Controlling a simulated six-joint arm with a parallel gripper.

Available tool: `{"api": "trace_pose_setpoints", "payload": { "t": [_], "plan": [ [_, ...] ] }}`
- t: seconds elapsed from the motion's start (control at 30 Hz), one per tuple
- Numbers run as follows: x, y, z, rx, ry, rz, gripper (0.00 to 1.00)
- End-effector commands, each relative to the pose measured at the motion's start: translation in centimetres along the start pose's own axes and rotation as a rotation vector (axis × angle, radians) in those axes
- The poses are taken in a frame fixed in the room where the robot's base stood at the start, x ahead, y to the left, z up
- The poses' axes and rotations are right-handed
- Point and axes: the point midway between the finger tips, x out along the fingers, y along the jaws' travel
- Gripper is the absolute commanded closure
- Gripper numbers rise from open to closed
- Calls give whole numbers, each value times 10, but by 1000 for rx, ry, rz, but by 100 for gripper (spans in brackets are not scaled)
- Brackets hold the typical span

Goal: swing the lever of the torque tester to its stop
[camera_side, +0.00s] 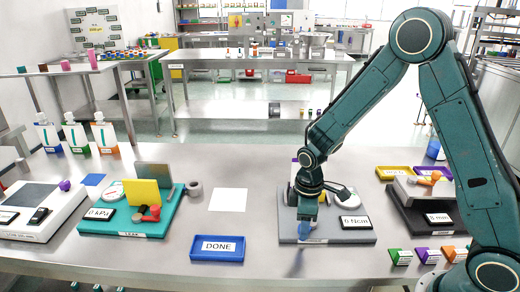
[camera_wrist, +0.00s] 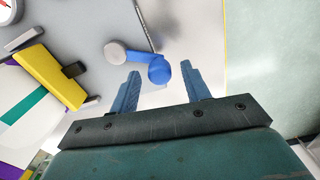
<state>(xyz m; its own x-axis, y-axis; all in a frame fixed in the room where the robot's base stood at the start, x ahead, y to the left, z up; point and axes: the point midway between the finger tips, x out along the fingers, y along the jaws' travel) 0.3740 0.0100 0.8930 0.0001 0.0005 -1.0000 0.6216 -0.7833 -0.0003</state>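The torque tester (camera_side: 290,236) is a grey plate with a display (camera_side: 356,222) reading 0 Ncm, right of the middle of the bench. Its lever (camera_wrist: 138,55) shows in the wrist view as a blue arm running from a grey round pivot (camera_wrist: 115,52) to a blue knob (camera_wrist: 160,71). My gripper (camera_side: 304,237) is over the tester's front left part. In the wrist view my gripper (camera_wrist: 160,70) is open, with the blue knob between its fingertips and a visible gap on both sides. In the side view my wrist hides most of the lever.
In the wrist view a yellow clamp block (camera_wrist: 50,78) and a white pouch (camera_wrist: 28,108) are left of the lever. A blue DONE tray (camera_side: 217,257) and a white square (camera_side: 228,199) lie left of the tester. A teal leak tester (camera_side: 150,229) stands farther left.

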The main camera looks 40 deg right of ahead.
Motion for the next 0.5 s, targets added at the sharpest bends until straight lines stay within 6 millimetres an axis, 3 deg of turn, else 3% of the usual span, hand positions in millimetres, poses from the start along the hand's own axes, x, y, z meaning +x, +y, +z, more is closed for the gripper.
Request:
{"api": "trace_pose_setpoints", "payload": {
  "t": [0.27, 0.5],
  "plan": [
    [-3, 0, 0, 1, 1, 1, 53],
    [-20, 1, -1, 1, 3, 3, 53]
  ]
}}
